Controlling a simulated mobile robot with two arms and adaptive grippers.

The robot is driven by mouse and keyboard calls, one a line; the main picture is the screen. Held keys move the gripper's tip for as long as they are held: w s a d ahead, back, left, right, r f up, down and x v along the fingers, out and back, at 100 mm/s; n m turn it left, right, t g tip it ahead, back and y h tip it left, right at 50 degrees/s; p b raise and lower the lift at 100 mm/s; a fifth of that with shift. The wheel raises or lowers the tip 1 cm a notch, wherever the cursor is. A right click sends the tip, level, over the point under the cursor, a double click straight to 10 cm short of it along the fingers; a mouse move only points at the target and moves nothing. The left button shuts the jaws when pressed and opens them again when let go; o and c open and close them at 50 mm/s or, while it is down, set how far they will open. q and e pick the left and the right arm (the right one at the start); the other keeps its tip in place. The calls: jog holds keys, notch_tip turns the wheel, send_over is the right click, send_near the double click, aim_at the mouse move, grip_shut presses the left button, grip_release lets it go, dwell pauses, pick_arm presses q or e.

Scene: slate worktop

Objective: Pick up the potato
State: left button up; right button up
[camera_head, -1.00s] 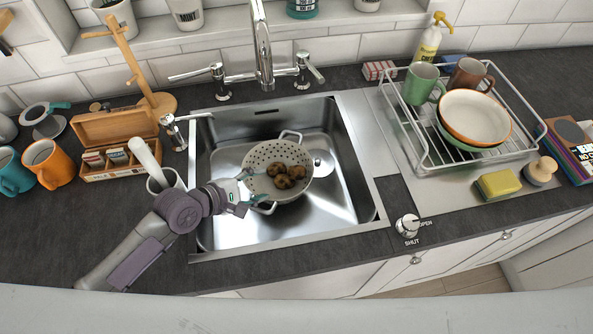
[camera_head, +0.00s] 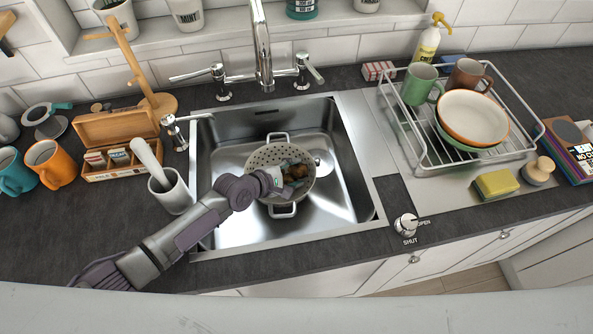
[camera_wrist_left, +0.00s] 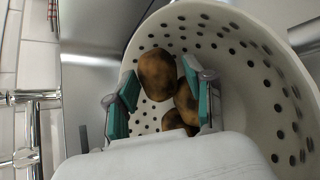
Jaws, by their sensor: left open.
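Several brown potatoes lie together in a pale perforated colander (camera_head: 262,158) in the steel sink. In the left wrist view one potato (camera_wrist_left: 157,74) shows between the fingers, towards their tips, and others (camera_wrist_left: 186,104) lie next to it, by the right finger. My left gripper (camera_head: 293,178) is inside the colander, over the potatoes, and partly hides them in the head view. In the left wrist view its teal-padded fingers (camera_wrist_left: 160,98) are apart, one on each side of the potato. I cannot tell whether they touch it. My right gripper is not in view.
The sink (camera_head: 345,215) has steel walls around the colander, with a tap (camera_head: 262,50) behind it. A white crock (camera_head: 170,190) with a pestle stands left of the sink. A dish rack (camera_head: 425,150) with crockery is at the right.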

pick_arm(q)
jog(key=c, duration=0.9)
